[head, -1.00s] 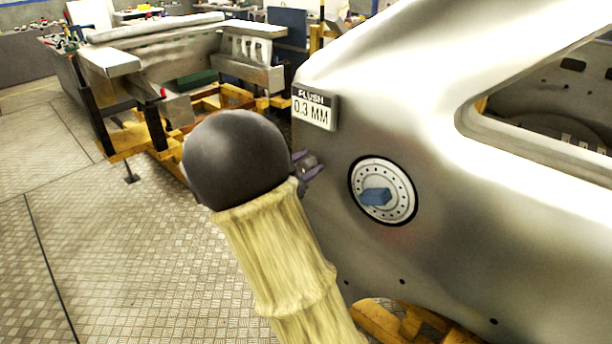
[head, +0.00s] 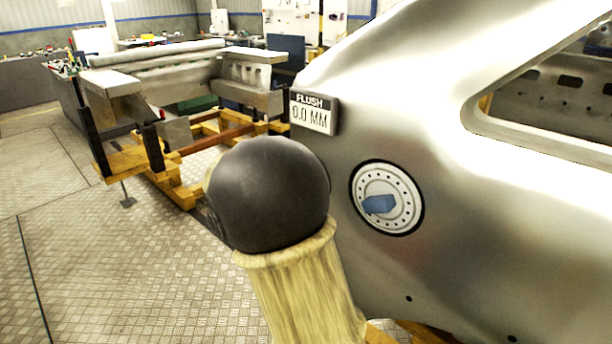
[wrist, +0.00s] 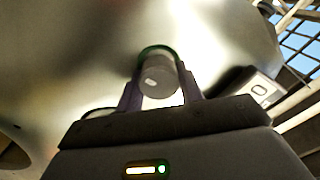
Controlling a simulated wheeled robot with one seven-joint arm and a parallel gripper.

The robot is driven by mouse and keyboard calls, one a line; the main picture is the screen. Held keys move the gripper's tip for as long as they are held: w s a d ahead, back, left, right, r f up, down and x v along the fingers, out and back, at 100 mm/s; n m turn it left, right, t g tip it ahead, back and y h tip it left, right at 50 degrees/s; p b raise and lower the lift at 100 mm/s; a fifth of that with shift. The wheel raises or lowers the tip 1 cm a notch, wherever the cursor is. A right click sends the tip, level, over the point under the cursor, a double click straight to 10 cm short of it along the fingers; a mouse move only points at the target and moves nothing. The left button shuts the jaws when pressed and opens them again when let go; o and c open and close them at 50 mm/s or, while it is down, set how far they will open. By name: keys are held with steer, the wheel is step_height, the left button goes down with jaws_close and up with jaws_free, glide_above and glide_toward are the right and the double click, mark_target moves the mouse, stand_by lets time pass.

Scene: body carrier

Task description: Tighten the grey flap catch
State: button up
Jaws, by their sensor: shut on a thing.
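The grey flap catch (wrist: 158,82) is a short round knob on the silver body panel, with a green ring around its base in the wrist view. My gripper (wrist: 161,90) is shut on it, with one purple finger on each side. In the head view my dark arm joint hides both the gripper and the catch. A display (head: 314,112) on the panel there reads FLUSH 0.0 MM.
A round dial with a blue knob (head: 379,204) is on the panel (head: 450,250) to the right of my arm. A yellow frame (head: 180,185) carrying metal parts stands behind at the left. The plate floor (head: 110,260) at the left is clear.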

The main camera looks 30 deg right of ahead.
steer(key=shift+a+f, duration=0.1)
steer(key=shift+f, duration=0.05)
steer(key=o, duration=1)
steer(key=shift+a, duration=0.1)
steer(key=v, duration=1.7)
steer(key=shift+a+b, duration=0.15)
steer(key=shift+b, duration=0.3)
steer(key=shift+s, duration=0.1)
